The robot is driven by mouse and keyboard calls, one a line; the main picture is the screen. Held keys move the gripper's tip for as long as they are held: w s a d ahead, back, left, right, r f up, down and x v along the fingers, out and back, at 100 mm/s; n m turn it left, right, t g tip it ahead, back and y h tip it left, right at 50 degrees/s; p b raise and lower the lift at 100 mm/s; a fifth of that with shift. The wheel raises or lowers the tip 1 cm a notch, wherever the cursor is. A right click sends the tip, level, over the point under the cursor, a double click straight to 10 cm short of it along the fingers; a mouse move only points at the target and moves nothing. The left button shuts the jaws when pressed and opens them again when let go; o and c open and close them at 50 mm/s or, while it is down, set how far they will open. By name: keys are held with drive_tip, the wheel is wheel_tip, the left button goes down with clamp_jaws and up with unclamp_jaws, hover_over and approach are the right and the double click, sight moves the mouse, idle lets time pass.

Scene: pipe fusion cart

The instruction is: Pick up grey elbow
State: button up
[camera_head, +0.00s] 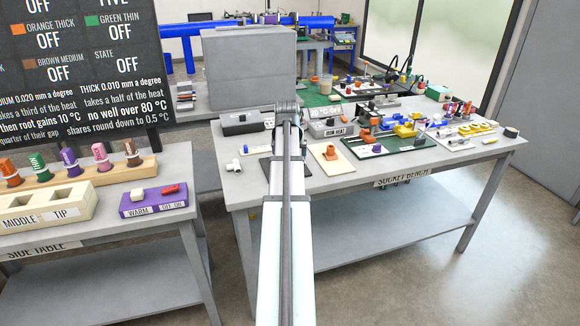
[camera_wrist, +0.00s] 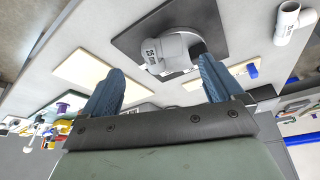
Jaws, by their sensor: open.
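The grey elbow (camera_wrist: 172,50) sits on a dark square mat (camera_wrist: 135,42) in the wrist view, with a small printed label on its side and a dark open mouth. My gripper (camera_wrist: 162,66) is open, with one blue finger to each side of the elbow in the picture. I cannot tell how far the fingertips are from it. In the head view my arm covers the elbow, and only part of the mat (camera_head: 266,172) shows.
A white pipe fitting (camera_wrist: 288,22) lies near the mat; it also shows in the head view (camera_head: 233,165). A cream board (camera_head: 333,160) with an orange part and a green board (camera_head: 405,142) lie to the right. A dark grey box (camera_head: 242,123) stands behind.

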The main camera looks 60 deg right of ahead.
drive_tip(key=shift+x, duration=2.95)
drive_tip(key=shift+w, duration=0.15)
drive_tip(key=c, duration=1.2)
drive_tip(key=shift+r, duration=0.1)
